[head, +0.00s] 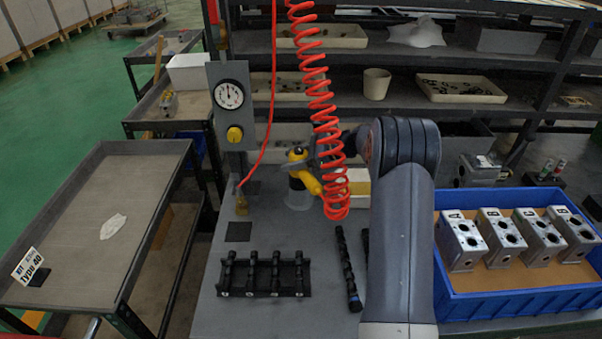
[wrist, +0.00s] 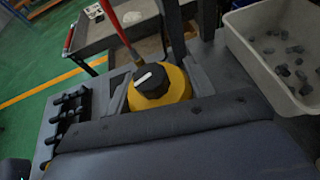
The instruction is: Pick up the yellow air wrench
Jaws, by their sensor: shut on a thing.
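The yellow air wrench (head: 308,182) is at the back of the grey bench, left of my arm, behind the red coiled hose. My gripper (head: 318,160) reaches it from the right and is shut on it. In the wrist view, the wrench (wrist: 165,93) shows as a yellow body with a black cap and a white mark, between the dark fingers of my gripper (wrist: 157,88). A pale cup-like holder (head: 298,197) is just below the wrench; I cannot tell whether they touch. The coil partly hides the grip.
A gauge post (head: 230,95) with a yellow knob stands left of the wrench. A black rack (head: 264,277) lies on the front of the bench. A blue tray (head: 520,303) with lettered valve blocks is at right.

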